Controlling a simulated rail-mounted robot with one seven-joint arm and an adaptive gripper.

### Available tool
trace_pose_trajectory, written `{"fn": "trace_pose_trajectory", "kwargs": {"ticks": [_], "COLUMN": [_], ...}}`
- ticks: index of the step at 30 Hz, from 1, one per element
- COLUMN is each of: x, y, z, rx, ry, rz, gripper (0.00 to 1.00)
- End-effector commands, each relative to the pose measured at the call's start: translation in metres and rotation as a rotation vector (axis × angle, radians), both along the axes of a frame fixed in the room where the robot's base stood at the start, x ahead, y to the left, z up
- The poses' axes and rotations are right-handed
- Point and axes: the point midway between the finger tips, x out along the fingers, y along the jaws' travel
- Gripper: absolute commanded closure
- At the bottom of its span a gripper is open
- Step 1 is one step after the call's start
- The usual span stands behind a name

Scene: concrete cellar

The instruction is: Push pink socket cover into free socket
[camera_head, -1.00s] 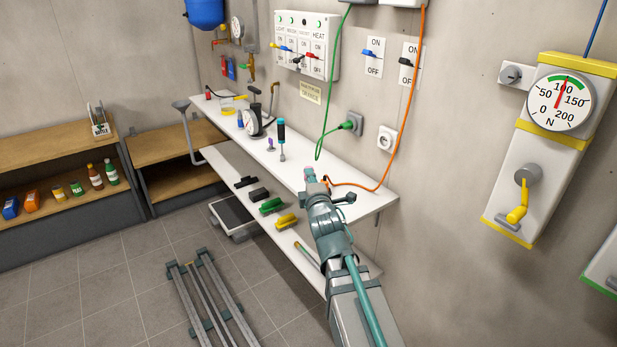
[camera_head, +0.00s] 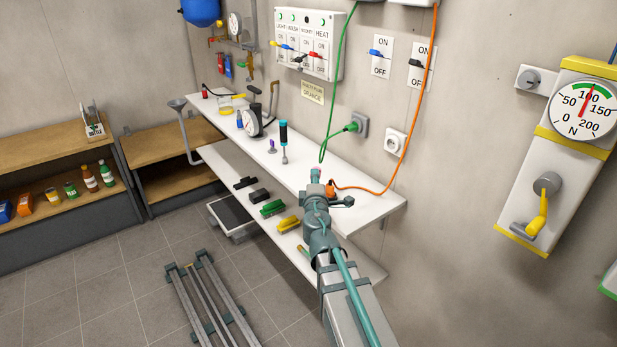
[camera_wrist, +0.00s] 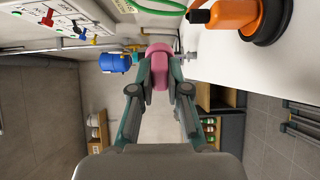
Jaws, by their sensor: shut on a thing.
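The pink socket cover (camera_head: 315,173) is small and rounded. It shows large in the wrist view (camera_wrist: 160,65), clamped between my teal fingertips. My gripper (camera_head: 315,181) is shut on it, over the right part of the white upper shelf (camera_head: 365,203). The free socket (camera_head: 395,142) is white and round-faced, on the wall above the shelf, to the right of and higher than my gripper in the head view. It is out of the wrist view. The cover is apart from the socket.
A grey socket (camera_head: 361,124) left of the free one holds a green plug (camera_head: 351,127) with a green cable. An orange plug (camera_head: 333,187) lies on the shelf beside my gripper; its orange cable (camera_head: 400,165) hangs past the free socket. A screwdriver (camera_head: 283,138) stands farther left.

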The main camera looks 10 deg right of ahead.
Motion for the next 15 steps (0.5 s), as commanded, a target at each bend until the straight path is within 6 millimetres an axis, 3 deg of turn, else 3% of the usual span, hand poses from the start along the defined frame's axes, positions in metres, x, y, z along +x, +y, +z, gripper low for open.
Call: {"fn": "trace_pose_trajectory", "kwargs": {"ticks": [8, 15], "x": [0.006, -0.004], "y": [-0.044, -0.098], "z": [0.015, 0.049], "rx": [0.001, 0.001], "ry": [-0.001, -0.002], "rz": [-0.223, -0.512], "gripper": [1.00, 1.00]}}
